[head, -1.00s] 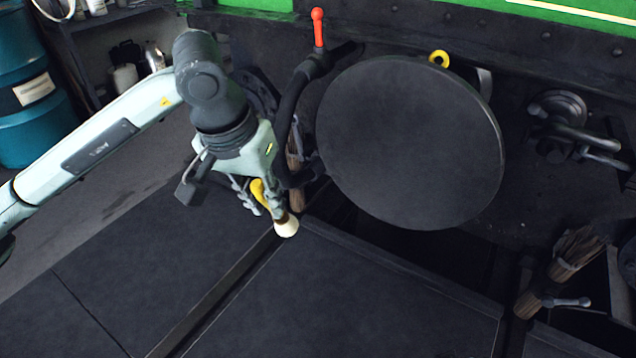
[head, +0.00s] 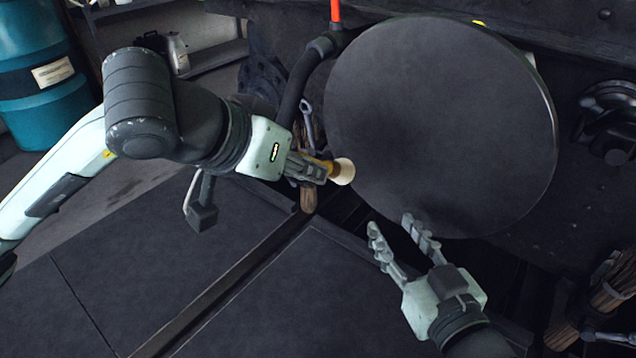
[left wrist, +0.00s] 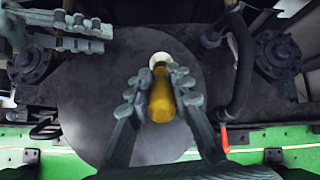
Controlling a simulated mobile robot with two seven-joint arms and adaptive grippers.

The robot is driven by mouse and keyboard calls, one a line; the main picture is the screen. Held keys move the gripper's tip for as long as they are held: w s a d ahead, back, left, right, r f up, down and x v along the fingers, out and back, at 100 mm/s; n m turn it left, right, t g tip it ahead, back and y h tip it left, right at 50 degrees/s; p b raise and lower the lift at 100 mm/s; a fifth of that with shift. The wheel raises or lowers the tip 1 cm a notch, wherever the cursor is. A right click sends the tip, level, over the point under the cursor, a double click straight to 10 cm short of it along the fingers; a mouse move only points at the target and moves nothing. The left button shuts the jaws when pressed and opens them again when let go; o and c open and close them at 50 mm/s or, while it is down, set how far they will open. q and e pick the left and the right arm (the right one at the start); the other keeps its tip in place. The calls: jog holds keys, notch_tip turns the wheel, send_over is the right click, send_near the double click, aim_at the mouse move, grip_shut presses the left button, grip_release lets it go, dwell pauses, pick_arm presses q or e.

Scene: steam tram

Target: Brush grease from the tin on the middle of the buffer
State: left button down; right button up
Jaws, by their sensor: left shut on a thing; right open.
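The buffer (head: 440,120) is a large round dark-grey disc in the head view, its face plain with no grease that I can make out. My left gripper (head: 316,168) is shut on a brush with a yellow handle and a pale round tip (head: 343,171). The brush points right, at the disc's lower left edge in the head view. In the left wrist view the brush handle (left wrist: 161,100) shows against the disc; whether the tip touches it I cannot tell. My right gripper (head: 400,228) is open and empty in front of the disc's lower edge. No tin is in view.
A black hose (head: 297,85) with a red handle (head: 336,12) hangs left of the disc. A bundle of sticks (head: 612,288) stands at the lower right. A teal barrel (head: 42,85) stands far left. The dark floor plates (head: 260,300) in front are clear.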

aim_at(346, 160)
pick_arm(q)
jog(key=shift+w+d+f+b, duration=0.25)
jog(key=shift+w+f+b, duration=0.1)
jog(key=shift+f, duration=0.25)
pick_arm(e)
notch_tip(346, 160, up, 4)
jog(key=r+t+y, duration=0.1)
jog(key=t, duration=0.1)
pick_arm(q)
jog(key=shift+w+d+r, duration=0.1)
jog(key=shift+w+d, duration=0.05)
jog(key=shift+w, duration=0.05)
jog(key=w+d+p, duration=0.2)
jog(key=w, duration=0.1)
jog(key=shift+w+d, duration=0.6)
jog(key=shift+w, duration=0.1)
pick_arm(e)
jog(key=s+d+f+g+h, duration=0.1)
jog(key=d+f+g+h, duration=0.2)
jog(key=f, duration=0.6)
jog(key=shift+s+d+f+g, duration=0.2)
jog(key=shift+d+f+g, duration=0.15)
jog(key=shift+d+g, duration=0.55)
jog(key=shift+a, duration=0.1)
